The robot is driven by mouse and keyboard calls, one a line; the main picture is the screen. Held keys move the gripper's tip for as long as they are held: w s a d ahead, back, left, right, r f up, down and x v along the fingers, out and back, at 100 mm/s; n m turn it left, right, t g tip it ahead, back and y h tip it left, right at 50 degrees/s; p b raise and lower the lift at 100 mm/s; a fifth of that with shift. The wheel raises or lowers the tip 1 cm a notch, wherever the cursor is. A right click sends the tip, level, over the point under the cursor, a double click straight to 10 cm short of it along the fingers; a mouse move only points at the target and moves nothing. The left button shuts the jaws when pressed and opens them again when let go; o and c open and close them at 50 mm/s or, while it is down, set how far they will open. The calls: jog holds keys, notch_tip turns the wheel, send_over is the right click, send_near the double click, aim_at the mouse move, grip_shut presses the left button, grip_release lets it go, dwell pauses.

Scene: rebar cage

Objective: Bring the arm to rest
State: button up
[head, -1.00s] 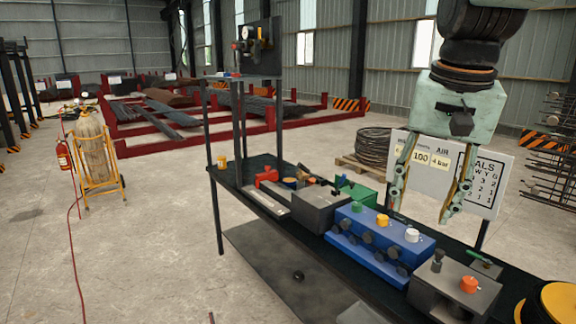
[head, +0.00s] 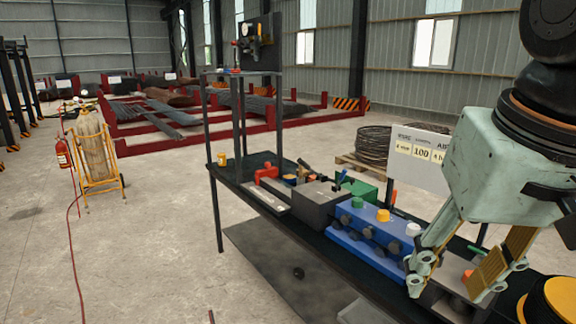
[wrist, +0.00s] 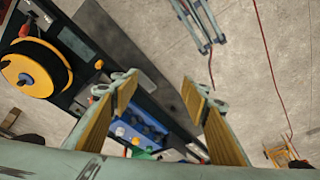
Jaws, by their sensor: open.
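My gripper (head: 446,284) is pale green with yellow-ribbed finger pads. In the head view it hangs over the right part of the dark bench (head: 215,170), in front of a grey box with an orange knob. Its two fingers are apart and nothing shows between them. In the wrist view the open fingers of my gripper (wrist: 156,92) frame the bench edge and floor. The blue block (head: 352,240) with green, yellow and white knobs stands just left of the fingers. I cannot tell the exact height of the fingertips above the bench.
A white sign board (head: 421,160) stands behind the bench. A yellow and black reel (head: 552,302) sits at the right end, close to my gripper. A grey box (head: 315,204) and a red tool (head: 266,174) lie further left. The floor (head: 130,250) left of the bench is open.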

jog(key=s+a+f+n, duration=0.1)
jog(key=s+f, duration=0.3)
jog(key=s, duration=0.3)
jog(key=shift+s+f+n+b, duration=0.25)
jog(key=shift+s+n+b, duration=0.05)
jog(key=shift+n+b, duration=0.15)
